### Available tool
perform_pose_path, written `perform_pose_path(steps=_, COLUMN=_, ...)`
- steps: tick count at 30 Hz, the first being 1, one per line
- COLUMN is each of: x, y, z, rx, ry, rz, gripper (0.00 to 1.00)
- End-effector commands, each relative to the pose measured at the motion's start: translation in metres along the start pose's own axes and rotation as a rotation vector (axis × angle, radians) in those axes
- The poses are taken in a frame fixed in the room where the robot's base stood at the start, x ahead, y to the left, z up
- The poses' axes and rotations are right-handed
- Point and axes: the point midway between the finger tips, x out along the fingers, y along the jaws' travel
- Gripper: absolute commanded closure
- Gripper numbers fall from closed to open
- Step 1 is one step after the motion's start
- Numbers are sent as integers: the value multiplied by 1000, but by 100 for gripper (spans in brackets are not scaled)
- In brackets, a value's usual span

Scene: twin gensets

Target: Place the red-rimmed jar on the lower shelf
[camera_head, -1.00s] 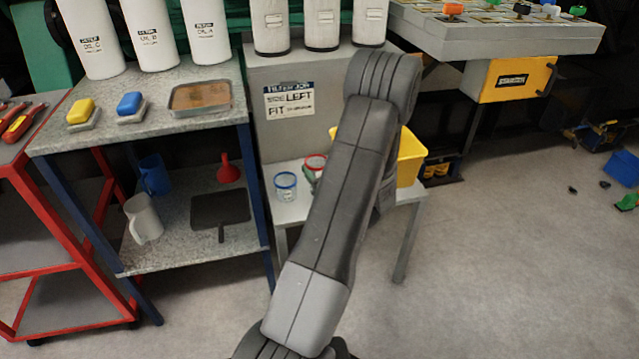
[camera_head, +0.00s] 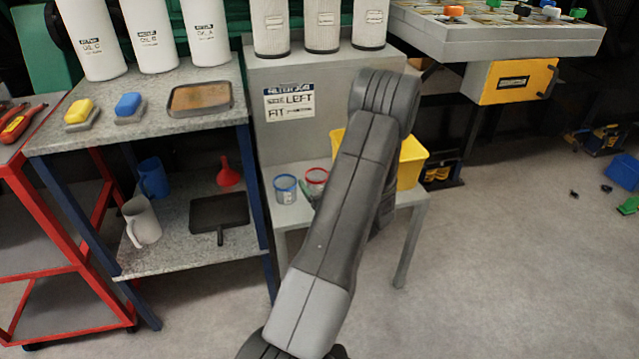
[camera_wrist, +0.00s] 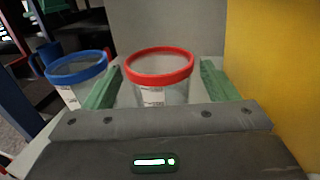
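The red-rimmed jar (camera_head: 317,176) is clear-walled and stands upright on the small grey table, right of a blue-rimmed jar (camera_head: 286,190). In the wrist view the red-rimmed jar (camera_wrist: 160,78) is between the green fingers of my gripper (camera_wrist: 162,85). The fingers are apart, with a visible gap on each side of the jar. In the head view my arm hides most of the gripper. The lower shelf (camera_head: 180,255) is the speckled board under the bench at the left. It holds a blue mug, a pale mug and a black dustpan.
The blue-rimmed jar (camera_wrist: 75,70) stands close outside the left finger. A yellow bin (camera_head: 412,160) is close on the right. A grey panel with a sign (camera_head: 289,102) rises behind the jars. A red funnel (camera_head: 229,172) is at the back of the lower shelf, whose front is partly bare.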

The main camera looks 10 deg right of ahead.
Motion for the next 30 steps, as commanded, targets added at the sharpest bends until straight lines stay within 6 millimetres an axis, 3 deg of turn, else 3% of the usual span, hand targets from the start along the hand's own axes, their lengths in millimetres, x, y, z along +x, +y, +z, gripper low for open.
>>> perform_pose_path(steps=7, x=0, y=0, z=6, rx=0, ry=0, rz=0, gripper=20)
perform_pose_path(steps=21, x=-94, y=-1, z=4, rx=3, ry=1, rz=-5, gripper=20)
perform_pose_path(steps=30, x=-119, y=0, z=3, rx=0, ry=0, rz=-1, gripper=20)
